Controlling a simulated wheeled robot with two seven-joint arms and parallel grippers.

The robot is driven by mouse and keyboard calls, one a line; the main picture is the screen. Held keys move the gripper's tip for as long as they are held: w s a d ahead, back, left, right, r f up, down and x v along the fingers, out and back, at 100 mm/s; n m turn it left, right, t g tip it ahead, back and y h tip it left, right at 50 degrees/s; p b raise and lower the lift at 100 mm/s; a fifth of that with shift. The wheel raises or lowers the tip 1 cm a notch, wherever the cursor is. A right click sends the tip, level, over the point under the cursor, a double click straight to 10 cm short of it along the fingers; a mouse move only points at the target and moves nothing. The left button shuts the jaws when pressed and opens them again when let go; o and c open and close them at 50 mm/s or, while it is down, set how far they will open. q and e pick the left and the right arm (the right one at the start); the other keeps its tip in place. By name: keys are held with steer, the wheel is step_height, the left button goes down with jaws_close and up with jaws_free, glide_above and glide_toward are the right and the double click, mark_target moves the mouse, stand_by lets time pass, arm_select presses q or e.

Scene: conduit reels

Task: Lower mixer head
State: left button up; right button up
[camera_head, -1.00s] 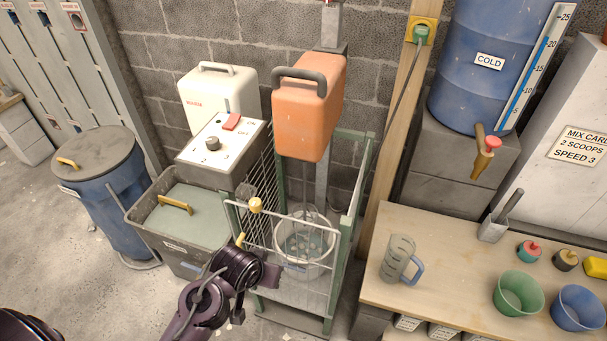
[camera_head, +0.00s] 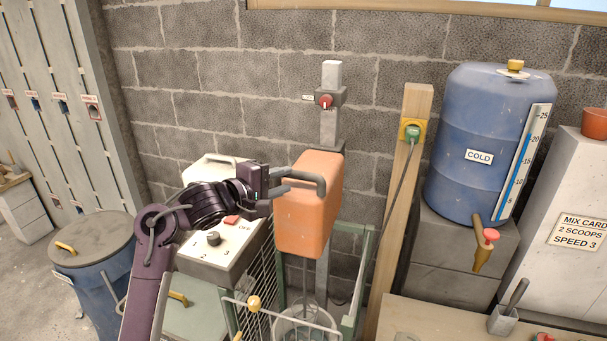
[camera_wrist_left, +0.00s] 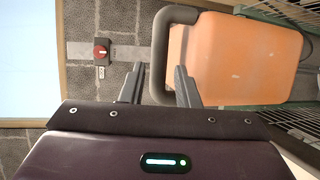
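The orange mixer head (camera_head: 303,220) hangs high on a grey post (camera_head: 329,125) above the caged bowl (camera_head: 300,325). Its dark grey handle (camera_head: 318,180) juts from the upper front. My left gripper (camera_head: 284,181) is at the left end of this handle. In the left wrist view my left gripper (camera_wrist_left: 160,67) has its two fingers apart, with the handle (camera_wrist_left: 161,50) bar between them and gaps showing beside it. The orange head (camera_wrist_left: 235,60) fills the right of that view. A red knob (camera_head: 326,102) sits on the post above the head. My right gripper is out of view.
A control box (camera_head: 220,250) with a dark knob and red switch stands left of the head. The green-framed wire guard (camera_head: 362,265) surrounds the bowl. A wooden post (camera_head: 398,190) with a plug and cable stands to the right, then a blue COLD barrel (camera_head: 480,120).

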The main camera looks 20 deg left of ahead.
mark_target(304, 188)
arm_select(q)
steer(key=shift+w+d, duration=0.15)
steer(key=shift+w, duration=0.15)
steer(key=p+x, duration=0.1)
steer(key=x, duration=0.6)
steer(key=shift+c, duration=0.2)
jaws_close()
